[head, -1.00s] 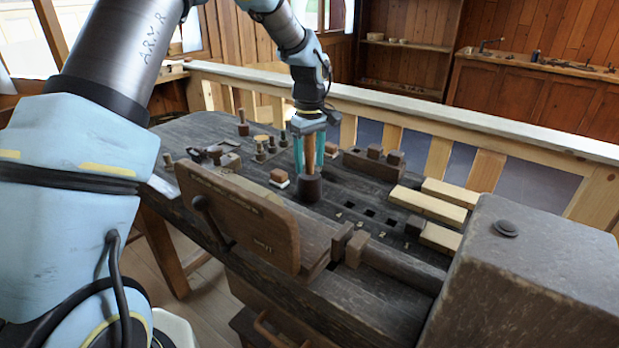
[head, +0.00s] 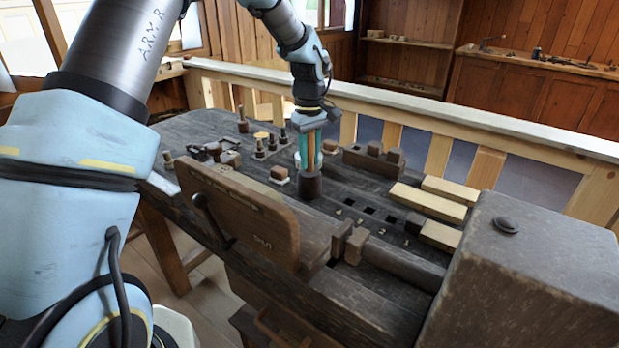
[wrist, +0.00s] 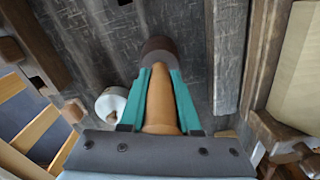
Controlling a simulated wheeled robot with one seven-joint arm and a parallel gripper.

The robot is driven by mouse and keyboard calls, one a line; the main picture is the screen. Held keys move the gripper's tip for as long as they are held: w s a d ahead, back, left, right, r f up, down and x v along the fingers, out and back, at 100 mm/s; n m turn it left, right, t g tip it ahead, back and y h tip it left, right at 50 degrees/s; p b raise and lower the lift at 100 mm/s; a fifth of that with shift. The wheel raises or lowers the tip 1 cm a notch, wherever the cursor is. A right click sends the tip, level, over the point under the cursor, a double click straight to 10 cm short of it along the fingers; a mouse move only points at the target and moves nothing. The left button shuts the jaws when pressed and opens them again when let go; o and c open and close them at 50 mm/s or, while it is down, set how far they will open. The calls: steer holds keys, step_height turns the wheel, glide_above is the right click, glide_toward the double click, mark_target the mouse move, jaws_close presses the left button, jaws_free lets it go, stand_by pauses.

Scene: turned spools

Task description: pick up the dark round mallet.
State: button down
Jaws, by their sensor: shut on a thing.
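The mallet has a dark round head (head: 310,187) and a light wooden handle (wrist: 160,100). It stands upright, head down, on or just over the dark workbench (head: 345,235); I cannot tell if the head touches the top. My gripper (head: 308,158) points down with its teal fingers on both sides of the handle, shut on it. In the wrist view the fingers press along the handle, and the dark head (wrist: 158,50) shows beyond their tips.
A white round object (wrist: 110,103) stands close beside the mallet. Pale wooden blocks (head: 428,203) lie to the right, and a dark block rack (head: 373,162) behind right. A brown board (head: 240,215) stands at the front. Several small pegs are at the left.

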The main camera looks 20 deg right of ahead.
steer(key=shift+r, duration=0.15)
step_height(320, 180, up, 10)
steer(key=shift+f+b, duration=0.1)
steer(key=shift+b, duration=1.15)
steer(key=c, duration=1.2)
jaws_free()
jaws_close()
